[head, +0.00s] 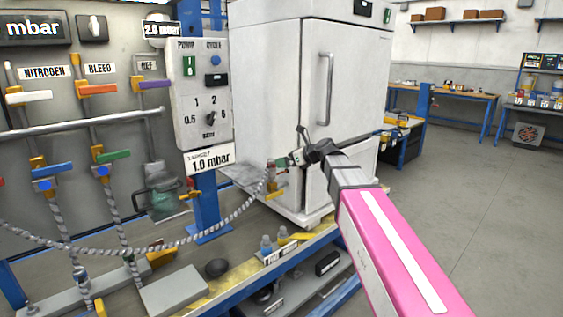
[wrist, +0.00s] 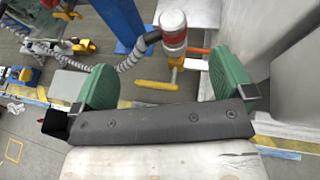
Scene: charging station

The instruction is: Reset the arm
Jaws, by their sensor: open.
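My arm, with a pink and white link, reaches in from the lower right in the head view. My gripper (head: 287,160) is at its far end, in front of the white cabinet (head: 268,95). In the wrist view my gripper (wrist: 163,68) has its two green fingers spread wide apart. A grey fitting with a red band (wrist: 173,32) stands just beyond the fingertips, between them in the picture. I cannot tell whether anything touches it. A braided hose (head: 228,217) runs to that place from the left. The dark grey gripper body hides part of what lies below.
A grey panel at left carries labelled valves, such as the white-handled nitrogen valve (head: 28,97), and hanging hoses. A control box (head: 203,93) stands on a blue post (head: 207,205). A blue-framed bench (head: 255,268) holds small bottles below. Open floor (head: 470,190) lies at right.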

